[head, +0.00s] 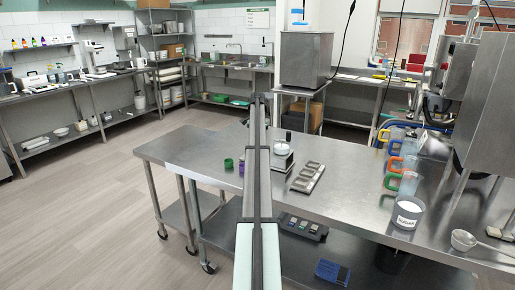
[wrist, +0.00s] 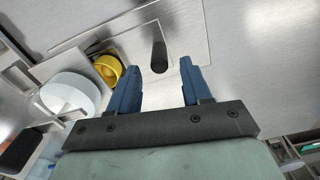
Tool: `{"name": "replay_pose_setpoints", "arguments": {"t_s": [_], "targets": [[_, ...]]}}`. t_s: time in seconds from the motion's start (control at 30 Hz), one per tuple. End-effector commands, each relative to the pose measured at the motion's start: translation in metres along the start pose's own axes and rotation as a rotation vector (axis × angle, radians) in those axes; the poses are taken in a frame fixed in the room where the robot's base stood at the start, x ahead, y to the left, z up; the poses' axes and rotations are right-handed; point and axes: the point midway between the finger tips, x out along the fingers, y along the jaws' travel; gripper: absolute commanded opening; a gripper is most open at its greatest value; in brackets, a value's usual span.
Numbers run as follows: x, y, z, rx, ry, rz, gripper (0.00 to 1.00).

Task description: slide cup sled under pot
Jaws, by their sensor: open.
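My gripper (wrist: 158,80) is open and empty in the wrist view, with its two blue fingers apart. A black upright handle (wrist: 159,57) stands on a flat metal plate (wrist: 185,32) beyond the fingertips, between their lines. It looks like the cup sled's handle, but I cannot be sure. A yellow round cup (wrist: 108,68) sits just left of the left finger. A white round vessel (wrist: 70,92), perhaps the pot, is farther left.
The steel table (head: 345,165) holds a mould tray (head: 307,177) right of my arm and green-purple small containers (head: 228,163) left of it. Coloured-handled jugs (head: 408,182) and a labelled white tub (head: 407,213) stand at the right. The table between tray and jugs is clear.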

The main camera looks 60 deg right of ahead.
Motion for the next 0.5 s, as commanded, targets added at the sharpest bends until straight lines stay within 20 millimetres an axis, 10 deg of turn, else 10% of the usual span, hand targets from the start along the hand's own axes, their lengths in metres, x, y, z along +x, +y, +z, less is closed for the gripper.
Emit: {"name": "replay_pose_setpoints", "arguments": {"t_s": [0.5], "targets": [[-0.078,0.0,0.0,0.0,0.0,0.0,0.49]]}}
